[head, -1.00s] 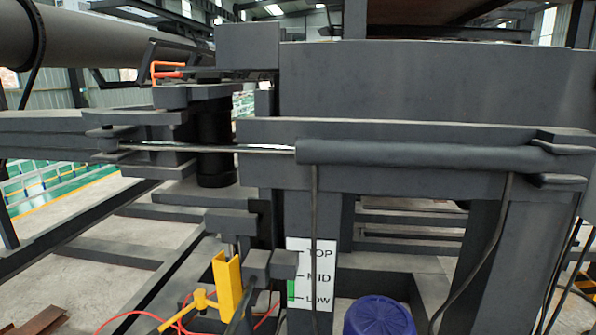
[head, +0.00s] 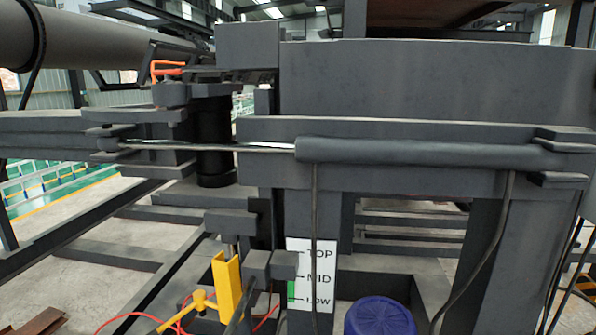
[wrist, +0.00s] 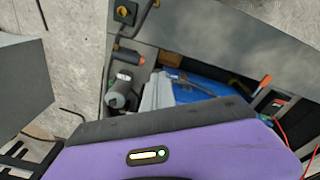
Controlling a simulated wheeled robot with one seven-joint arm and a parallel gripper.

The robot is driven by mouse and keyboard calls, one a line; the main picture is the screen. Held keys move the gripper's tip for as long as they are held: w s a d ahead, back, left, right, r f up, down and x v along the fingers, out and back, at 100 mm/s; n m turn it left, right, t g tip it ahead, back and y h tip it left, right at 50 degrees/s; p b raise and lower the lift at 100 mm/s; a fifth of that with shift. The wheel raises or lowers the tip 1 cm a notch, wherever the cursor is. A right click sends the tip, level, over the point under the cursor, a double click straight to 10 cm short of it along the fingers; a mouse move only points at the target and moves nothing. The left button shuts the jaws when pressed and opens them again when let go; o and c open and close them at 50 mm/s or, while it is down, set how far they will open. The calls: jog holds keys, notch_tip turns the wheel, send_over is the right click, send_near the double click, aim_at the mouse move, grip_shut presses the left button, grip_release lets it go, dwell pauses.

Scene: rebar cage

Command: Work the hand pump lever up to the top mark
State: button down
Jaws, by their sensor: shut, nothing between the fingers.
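The scale plate (head: 322,262) with TOP, MID and LOW marks stands low in the middle of the head view. I cannot tell which of these is the pump lever.
A long dark cylinder (head: 420,152) with a thin rod crosses the frame. Hoses hang from it. A blue drum (head: 380,316) stands at the bottom. Red cable lies by the handle. The wrist view shows a purple casing (wrist: 190,150), a blue item (wrist: 195,87) and a yellow knob (wrist: 123,11).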

jog(key=shift+s+f+b, duration=0.25)
jog(key=shift+f+b, duration=0.1)
jog(key=shift+f, duration=0.4)
jog(key=shift+s+a+f+b, duration=0.1)
jog(key=shift+s+f+b, duration=0.15)
jog(key=shift+f+b, duration=0.25)
jog(key=shift+s+a+f+b, duration=0.1)
jog(key=shift+s+f+b, duration=0.2)
jog(key=shift+f, duration=0.4)
jog(key=shift+s+f+b, duration=0.15)
jog(key=shift+f+b, duration=0.4)
jog(key=shift+f, duration=0.15)
